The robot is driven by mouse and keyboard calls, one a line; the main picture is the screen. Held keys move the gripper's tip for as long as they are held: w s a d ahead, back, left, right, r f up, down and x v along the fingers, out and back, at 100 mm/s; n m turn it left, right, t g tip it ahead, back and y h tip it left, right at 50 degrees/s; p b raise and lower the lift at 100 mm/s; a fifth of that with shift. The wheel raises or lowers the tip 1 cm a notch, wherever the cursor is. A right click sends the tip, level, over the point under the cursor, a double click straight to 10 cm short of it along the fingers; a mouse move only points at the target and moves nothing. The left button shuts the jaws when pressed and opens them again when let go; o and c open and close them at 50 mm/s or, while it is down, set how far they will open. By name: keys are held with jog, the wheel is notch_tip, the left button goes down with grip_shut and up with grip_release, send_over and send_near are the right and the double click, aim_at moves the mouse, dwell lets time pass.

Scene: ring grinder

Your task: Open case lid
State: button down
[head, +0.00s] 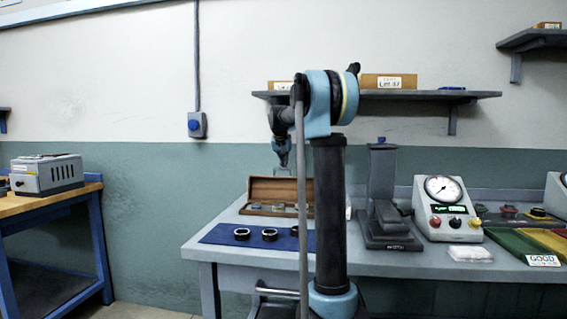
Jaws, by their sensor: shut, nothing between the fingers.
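A brown wooden case (261,209) stands on the grey bench, left of my arm's column. Its lid (262,189) stands raised at the back, and several small light pieces show inside the case. My column and a grey rod hide the case's right end. My gripper (284,171) points down just above and in front of the raised lid. It is shut and empty; whether it touches the lid I cannot tell.
A blue mat (222,235) with dark rings (270,235) lies in front of the case. Right of my column stand a grey press (384,195) and a gauge box (447,208). A shelf (430,95) hangs on the wall above.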

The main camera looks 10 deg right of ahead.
jog(key=shift+s+a, duration=0.25)
jog(key=shift+s, duration=0.4)
jog(key=shift+s+a, duration=0.2)
jog(key=shift+s, duration=0.4)
